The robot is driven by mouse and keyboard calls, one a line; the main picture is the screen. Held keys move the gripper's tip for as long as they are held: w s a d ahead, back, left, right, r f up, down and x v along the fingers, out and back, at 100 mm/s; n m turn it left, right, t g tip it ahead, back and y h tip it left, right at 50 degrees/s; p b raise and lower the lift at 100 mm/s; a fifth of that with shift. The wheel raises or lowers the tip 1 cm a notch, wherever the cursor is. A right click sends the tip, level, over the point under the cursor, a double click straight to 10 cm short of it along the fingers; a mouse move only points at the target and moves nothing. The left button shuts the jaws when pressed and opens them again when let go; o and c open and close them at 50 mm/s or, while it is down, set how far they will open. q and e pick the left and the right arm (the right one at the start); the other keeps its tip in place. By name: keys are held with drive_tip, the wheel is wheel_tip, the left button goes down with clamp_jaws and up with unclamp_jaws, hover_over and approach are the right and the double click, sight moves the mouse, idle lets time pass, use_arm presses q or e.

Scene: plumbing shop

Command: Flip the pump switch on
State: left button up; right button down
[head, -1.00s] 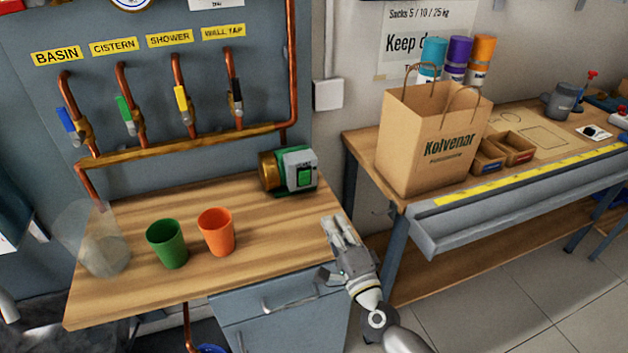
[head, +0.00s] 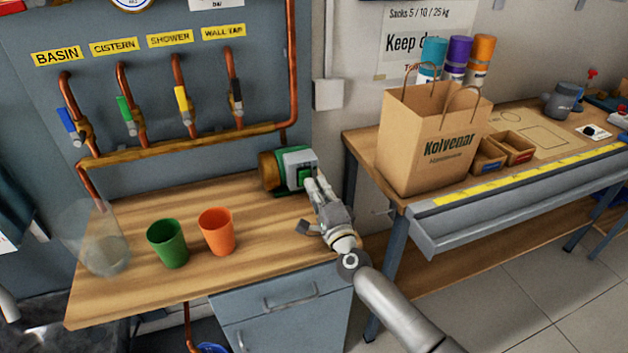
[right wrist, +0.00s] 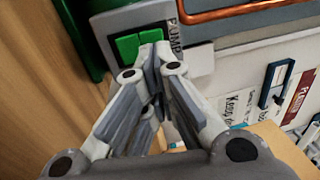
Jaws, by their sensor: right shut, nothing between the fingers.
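The pump (head: 287,170) stands at the back right of the wooden bench, with a brass end, a green body and a grey switch box. In the right wrist view its green rocker switch (right wrist: 139,43) sits on a grey plate beside the word PUMP. My right gripper (head: 313,180) is shut and empty, its fingertips right at the switch box. In the wrist view the fingertips (right wrist: 155,58) overlap the lower edge of the switch; I cannot tell whether they touch it. They hide part of the switch. My left gripper is not in view.
A green cup (head: 168,243), an orange cup (head: 217,231) and a clear jug (head: 103,245) stand on the bench's left half. Copper pipes with colored valve levers run behind. A paper bag (head: 430,140) stands on the right-hand table.

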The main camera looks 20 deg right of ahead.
drive_tip(key=shift+w+r, duration=0.15)
drive_tip(key=shift+w, duration=1)
drive_tip(key=shift+w+r+p, duration=0.1)
drive_tip(key=shift+r+p, duration=0.25)
drive_tip(key=shift+p, duration=0.5)
drive_tip(key=shift+f, duration=0.3)
